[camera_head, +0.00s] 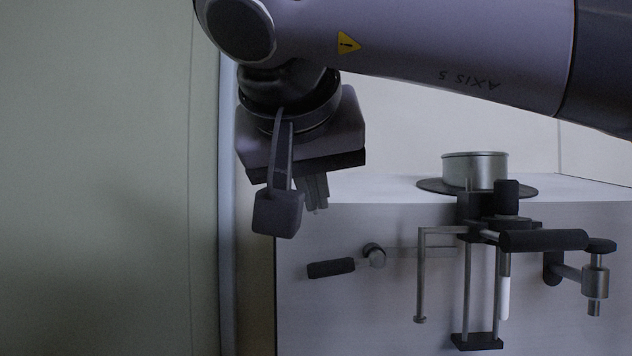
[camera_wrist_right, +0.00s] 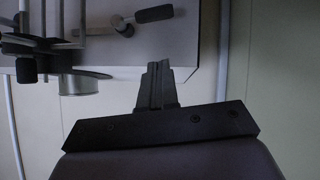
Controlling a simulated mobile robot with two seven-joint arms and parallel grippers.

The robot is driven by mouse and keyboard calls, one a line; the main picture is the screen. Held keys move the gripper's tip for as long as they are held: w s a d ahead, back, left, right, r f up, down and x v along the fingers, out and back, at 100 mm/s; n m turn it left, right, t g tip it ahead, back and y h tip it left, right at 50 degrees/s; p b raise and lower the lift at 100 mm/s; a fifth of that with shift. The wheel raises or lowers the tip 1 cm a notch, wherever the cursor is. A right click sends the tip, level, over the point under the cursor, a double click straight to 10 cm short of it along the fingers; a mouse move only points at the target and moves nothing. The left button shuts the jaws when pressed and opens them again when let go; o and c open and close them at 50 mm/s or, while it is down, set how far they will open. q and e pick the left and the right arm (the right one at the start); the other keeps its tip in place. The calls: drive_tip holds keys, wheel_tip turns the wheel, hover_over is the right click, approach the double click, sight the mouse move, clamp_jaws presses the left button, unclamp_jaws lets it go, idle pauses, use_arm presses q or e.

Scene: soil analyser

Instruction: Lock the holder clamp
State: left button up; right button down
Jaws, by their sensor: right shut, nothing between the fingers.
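The holder is a frame of metal rods (camera_head: 467,285) with a black base block (camera_head: 477,341), on the front of a white cabinet. A lever with a black grip (camera_head: 330,268) and round metal pivot (camera_head: 374,255) sits to its left; the grip also shows in the wrist view (camera_wrist_right: 153,14). A thick black handle (camera_head: 543,240) crosses the holder's upper right. Which part is the clamp's lock, I cannot tell. My right gripper (camera_head: 317,207) is shut and empty, above and left of the lever, touching nothing; its fingers also show in the wrist view (camera_wrist_right: 157,68). My left gripper is out of view.
A metal pot (camera_head: 475,170) stands on a dark disc (camera_head: 432,186) atop the cabinet (camera_head: 300,320). A metal knob assembly (camera_head: 595,280) juts out at the right. My right arm crosses above the cabinet. Space left of the lever is free up to a pale upright post (camera_head: 228,250).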

hover_over(343, 265)
drive_tip(key=s+a, duration=0.2)
drive_tip(key=a, duration=0.1)
wheel_tip(343, 265, down, 3)
drive_tip(key=f, duration=0.2)
drive_tip(key=d+f, duration=0.1)
drive_tip(key=f, duration=0.1)
drive_tip(key=shift+w+b, duration=0.2)
drive_tip(key=shift+b, duration=0.2)
drive_tip(key=shift+a+f+n+p, duration=0.15)
drive_tip(key=shift+n+p, duration=0.15)
drive_tip(key=shift+p, duration=0.3)
